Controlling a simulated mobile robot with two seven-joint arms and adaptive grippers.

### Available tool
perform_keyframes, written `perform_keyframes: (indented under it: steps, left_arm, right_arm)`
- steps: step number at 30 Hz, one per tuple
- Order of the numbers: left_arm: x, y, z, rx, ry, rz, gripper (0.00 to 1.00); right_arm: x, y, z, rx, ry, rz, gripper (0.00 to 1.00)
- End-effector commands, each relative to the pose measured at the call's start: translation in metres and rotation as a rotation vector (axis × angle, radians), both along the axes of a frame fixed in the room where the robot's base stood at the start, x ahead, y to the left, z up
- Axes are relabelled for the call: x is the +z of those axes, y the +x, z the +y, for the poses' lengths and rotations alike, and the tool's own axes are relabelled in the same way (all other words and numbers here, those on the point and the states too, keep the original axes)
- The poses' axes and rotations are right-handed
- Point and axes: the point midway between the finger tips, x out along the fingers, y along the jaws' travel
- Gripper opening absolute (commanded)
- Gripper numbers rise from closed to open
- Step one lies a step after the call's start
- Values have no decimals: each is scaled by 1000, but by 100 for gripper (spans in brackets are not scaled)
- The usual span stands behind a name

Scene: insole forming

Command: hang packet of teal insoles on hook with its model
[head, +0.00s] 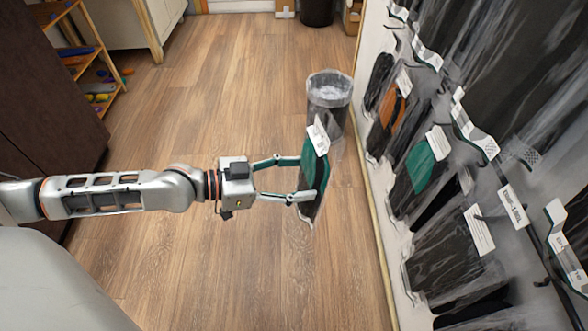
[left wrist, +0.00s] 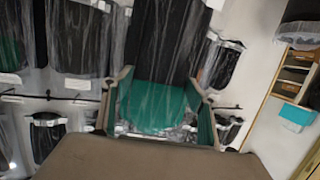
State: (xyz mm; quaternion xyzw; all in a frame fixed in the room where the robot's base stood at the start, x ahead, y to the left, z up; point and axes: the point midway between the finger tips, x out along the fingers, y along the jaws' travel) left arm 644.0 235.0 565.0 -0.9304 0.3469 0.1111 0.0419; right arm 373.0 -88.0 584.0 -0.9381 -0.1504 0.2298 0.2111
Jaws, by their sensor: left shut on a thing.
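My left gripper (head: 304,178) is shut on a clear packet of teal and black insoles (head: 316,160), gripping it by its sides. A white label tops the packet, which hangs upright over the floor, apart from the rack wall. In the left wrist view the packet (left wrist: 155,105) shows between the two fingers, teal below and black above. On the rack, another teal and black packet (head: 419,168) hangs among dark ones; a teal one also shows at the left of the left wrist view (left wrist: 11,53). Label text is too small to read. My right gripper is out of view.
The white rack wall (head: 388,215) on the right holds several packets on hooks with white label cards (head: 513,207). One packet (head: 386,112) shows orange. A bin (head: 329,92) stands behind the held packet. The wooden floor is open around my left arm.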

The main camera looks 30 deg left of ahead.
Motion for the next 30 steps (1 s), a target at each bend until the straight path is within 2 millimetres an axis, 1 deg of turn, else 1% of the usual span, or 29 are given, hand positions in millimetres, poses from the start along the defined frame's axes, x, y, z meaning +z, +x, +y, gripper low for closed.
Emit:
perform_keyframes:
  steps: [1, 11, 16, 22, 30]
  left_arm:
    - [6, 5, -6, 1, -6, -8, 36]
    - [6, 24, -36, -2, -6, -6, 36]
    - [4, 32, -47, -1, -3, -5, 36]
    - [2, 36, -55, -2, -1, -2, 36]
    - [1, 36, -56, -2, 0, 0, 36]
  right_arm:
    - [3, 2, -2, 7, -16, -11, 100]
    - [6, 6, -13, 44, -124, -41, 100]
    - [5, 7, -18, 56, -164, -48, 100]
    - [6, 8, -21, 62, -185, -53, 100]
    - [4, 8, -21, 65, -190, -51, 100]
